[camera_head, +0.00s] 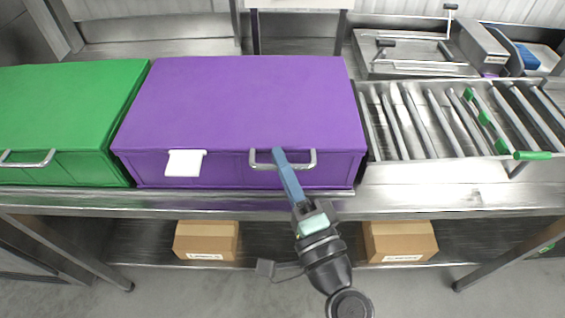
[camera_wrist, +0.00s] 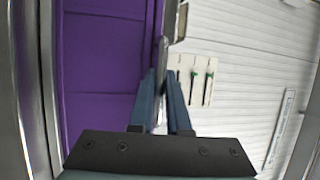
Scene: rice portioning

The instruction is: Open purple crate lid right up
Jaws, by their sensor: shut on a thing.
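The purple crate (camera_head: 250,100) stands on the metal bench with its lid down. A metal handle (camera_head: 308,164) is on its front face, and a white tag (camera_head: 185,163) is on the front to the left of the handle. My gripper (camera_head: 279,158) reaches the handle from the front, with its blue fingers at the bar. In the wrist view my gripper (camera_wrist: 161,85) has its two fingers closed around the metal handle bar (camera_wrist: 162,50), beside the purple crate (camera_wrist: 100,60). The fingers hide part of the bar.
A green crate (camera_head: 65,105) with its own handle stands close to the left of the purple one. A roller conveyor (camera_head: 430,120) lies to the right. Cardboard boxes (camera_head: 206,240) sit on the shelf below the bench.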

